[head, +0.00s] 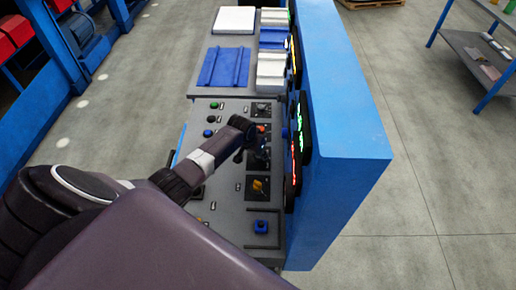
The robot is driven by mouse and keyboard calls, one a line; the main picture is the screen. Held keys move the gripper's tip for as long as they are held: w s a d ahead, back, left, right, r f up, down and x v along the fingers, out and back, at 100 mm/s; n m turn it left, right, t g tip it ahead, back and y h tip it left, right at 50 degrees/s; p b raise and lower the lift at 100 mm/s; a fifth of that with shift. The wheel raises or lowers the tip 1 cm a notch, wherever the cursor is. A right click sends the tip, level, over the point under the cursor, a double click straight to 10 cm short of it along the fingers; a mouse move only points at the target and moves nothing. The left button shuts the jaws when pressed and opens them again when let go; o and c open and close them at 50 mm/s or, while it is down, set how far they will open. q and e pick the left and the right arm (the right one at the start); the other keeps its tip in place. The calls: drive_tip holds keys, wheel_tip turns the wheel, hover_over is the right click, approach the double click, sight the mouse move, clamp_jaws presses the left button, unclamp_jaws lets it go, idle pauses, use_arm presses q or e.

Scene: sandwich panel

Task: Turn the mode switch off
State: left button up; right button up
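The grey control panel (228,226) runs along the blue cabinet. A yellow-orange rotary switch (258,187) sits on a dark plate near its front end. Another dark plate farther back carries an orange-red control (262,128). The labels are too small to read, so I cannot tell which control is the mode switch. My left arm reaches across the panel from the lower left. My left gripper (257,156) is small and dark, above the panel between these two controls. I cannot tell whether its fingers are open or whether it touches anything. My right gripper is not in view.
A blue button (262,227) is at the front. The tall blue cabinet (345,140) borders the panel on the right. Open floor lies beyond, with a shelf cart (477,50) farther off.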

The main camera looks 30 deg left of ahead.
use_arm(q)
drive_tip(key=shift+n+p, duration=0.3)
drive_tip(key=shift+n, duration=0.2)
drive_tip(key=o, duration=1.2)
drive_tip(key=shift+c, duration=0.2)
drive_tip(key=shift+r, duration=0.15)
drive_tip(key=v, duration=1.1)
drive_tip(key=shift+s+d+r, duration=0.25)
drive_tip(key=shift+d+r, duration=0.05)
drive_tip(key=shift+r, duration=0.05)
